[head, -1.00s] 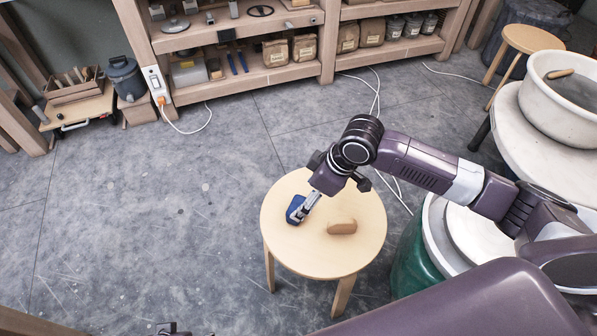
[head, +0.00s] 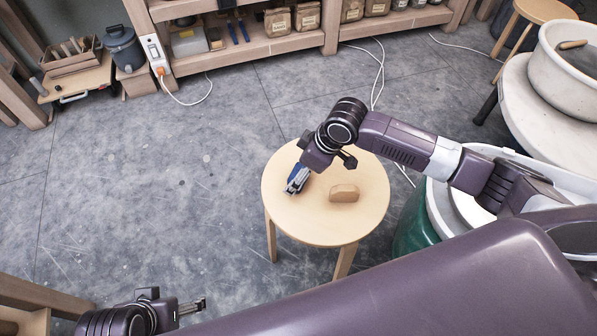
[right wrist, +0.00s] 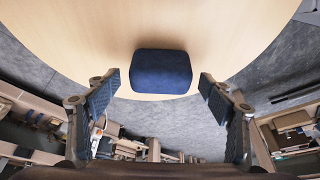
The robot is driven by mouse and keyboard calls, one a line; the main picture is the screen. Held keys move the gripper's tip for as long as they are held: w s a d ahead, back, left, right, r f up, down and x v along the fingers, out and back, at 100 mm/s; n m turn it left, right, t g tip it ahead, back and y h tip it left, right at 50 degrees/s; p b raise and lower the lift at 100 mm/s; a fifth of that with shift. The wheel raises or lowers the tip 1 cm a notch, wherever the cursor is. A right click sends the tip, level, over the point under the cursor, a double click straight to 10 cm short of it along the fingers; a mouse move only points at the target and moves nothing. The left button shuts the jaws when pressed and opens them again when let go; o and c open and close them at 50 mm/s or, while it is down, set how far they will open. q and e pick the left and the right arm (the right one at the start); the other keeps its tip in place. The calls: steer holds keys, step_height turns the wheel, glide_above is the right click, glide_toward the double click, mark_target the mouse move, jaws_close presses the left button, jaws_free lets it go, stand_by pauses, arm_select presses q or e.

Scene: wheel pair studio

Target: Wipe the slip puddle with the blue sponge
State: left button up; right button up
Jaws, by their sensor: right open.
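The blue sponge (right wrist: 161,72) lies on the round wooden stool top (right wrist: 80,30), near its edge. In the right wrist view it sits between the two parted fingers of my right gripper (right wrist: 160,88), with a gap on each side. In the head view my right gripper (head: 296,184) points down over the left part of the stool and hides most of the sponge. My left gripper (head: 194,306) is low at the bottom left, far from the stool; its finger opening is unclear. I cannot make out a slip puddle.
A tan block (head: 344,193) lies on the stool, right of my right gripper. A green tub (head: 417,222) stands close to the stool's right. A white basin (head: 570,75) is at the upper right. Shelves (head: 275,40) line the back. The floor at left is clear.

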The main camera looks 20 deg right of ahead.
steer(key=c, duration=1.4)
steer(key=shift+o, duration=0.2)
steer(key=shift+r, duration=0.1)
